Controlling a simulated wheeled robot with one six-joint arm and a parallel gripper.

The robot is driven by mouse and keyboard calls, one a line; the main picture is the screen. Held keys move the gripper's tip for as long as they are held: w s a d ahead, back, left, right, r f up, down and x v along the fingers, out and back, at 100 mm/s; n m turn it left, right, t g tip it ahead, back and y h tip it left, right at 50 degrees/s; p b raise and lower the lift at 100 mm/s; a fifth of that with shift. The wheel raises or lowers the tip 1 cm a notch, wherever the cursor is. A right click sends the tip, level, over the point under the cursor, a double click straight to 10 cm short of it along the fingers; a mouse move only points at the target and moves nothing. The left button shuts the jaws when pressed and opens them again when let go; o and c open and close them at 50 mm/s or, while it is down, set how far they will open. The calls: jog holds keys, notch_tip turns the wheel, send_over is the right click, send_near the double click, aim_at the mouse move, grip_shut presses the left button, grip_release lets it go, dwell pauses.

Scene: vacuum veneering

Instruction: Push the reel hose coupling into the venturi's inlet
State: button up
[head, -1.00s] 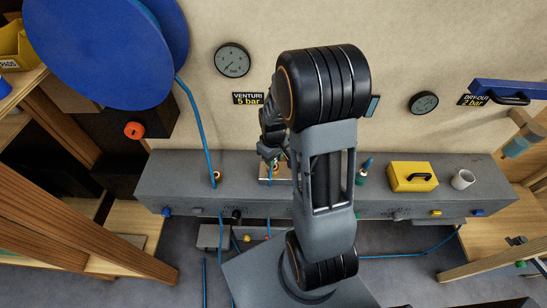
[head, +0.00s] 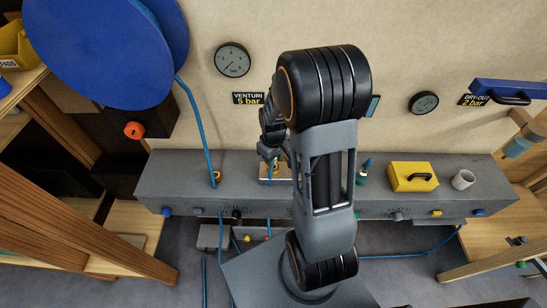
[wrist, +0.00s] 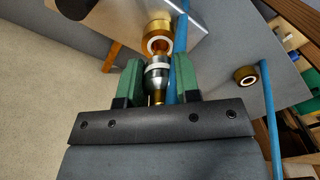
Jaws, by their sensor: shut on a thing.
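My gripper (wrist: 159,72) has two green fingers, shut on the silver reel hose coupling (wrist: 157,82) with its pale band. In the wrist view the coupling's nose points at the brass inlet (wrist: 157,25), which has a white ring around its mouth. The nose overlaps the lower edge of that ring; I cannot tell whether it is inside or just in front. A blue hose (wrist: 182,30) runs beside the coupling. In the head view my gripper (head: 270,155) is above the grey bench under the VENTURI 5 bar label (head: 248,98), and my arm partly hides the area.
Another brass fitting (wrist: 245,75) stands on the bench to the right in the wrist view. The blue reel (head: 100,50) hangs at upper left.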

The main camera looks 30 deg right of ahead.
jog(key=shift+f+b, duration=1.2)
jog(key=shift+f, duration=0.25)
jog(key=o, duration=1.1)
notch_tip(320, 180, up, 14)
jog(key=shift+f, duration=0.1)
dwell(0.3)
jog(key=shift+f+m, duration=0.15)
jog(key=shift+m, duration=0.35)
jog(key=s+a+r+t, duration=0.1)
jog(key=s+a, duration=0.1)
jog(key=s, duration=0.1)
jog(key=s+a+r+m+t, duration=0.1)
jog(key=s+a+r, duration=0.1)
jog(key=s+a, duration=0.1)
jog(key=s+a+r+m+t, duration=0.1)
jog(key=s+a+r+t, duration=0.1)
jog(key=s+a, duration=0.1)
jog(key=shift+s+a+r, duration=0.15)
jog(key=shift+s+r, duration=0.05)
jog(key=shift+s, duration=0.25)
